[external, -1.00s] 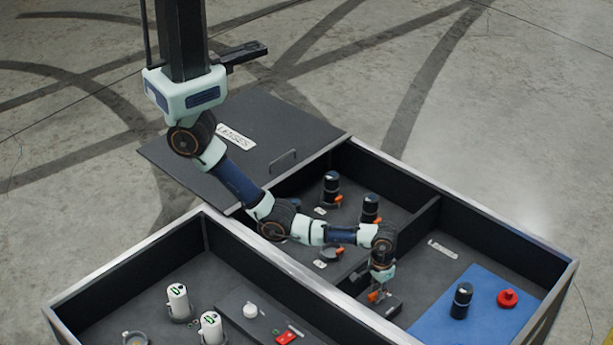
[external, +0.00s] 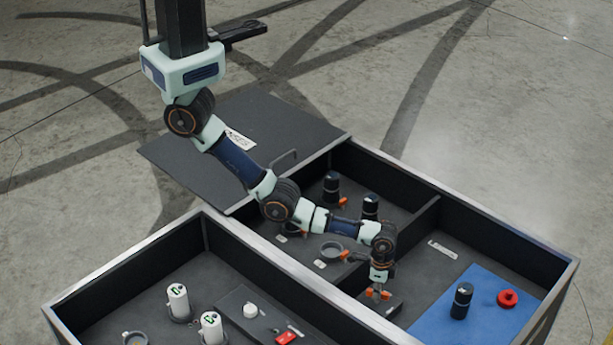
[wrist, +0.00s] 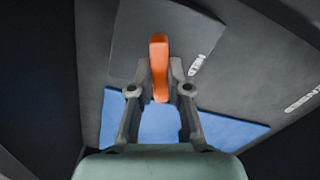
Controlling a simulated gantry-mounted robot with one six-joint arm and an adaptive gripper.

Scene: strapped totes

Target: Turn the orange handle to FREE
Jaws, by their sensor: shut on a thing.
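The orange handle (wrist: 159,68) is upright in the wrist view, between the two fingers of my gripper (wrist: 160,88). The fingers are closed in on its sides, and its far end sticks out beyond them. In the external view, my gripper (external: 379,289) points down at a low dark block (external: 391,306) beside the divider. Orange shows on both sides of the fingers there. The handle's pivot is hidden. A white label (wrist: 196,65) lies beside the handle in the wrist view, but I cannot read it surely.
A blue mat (external: 432,325) holds a black cylinder (external: 462,301) and a red ring-shaped piece (external: 508,299). The rear compartment holds black cylinders (external: 331,186) and an empty ring holder (external: 331,250). The front tote holds white cylinders (external: 178,301). Tote walls and the divider (external: 428,219) surround my wrist.

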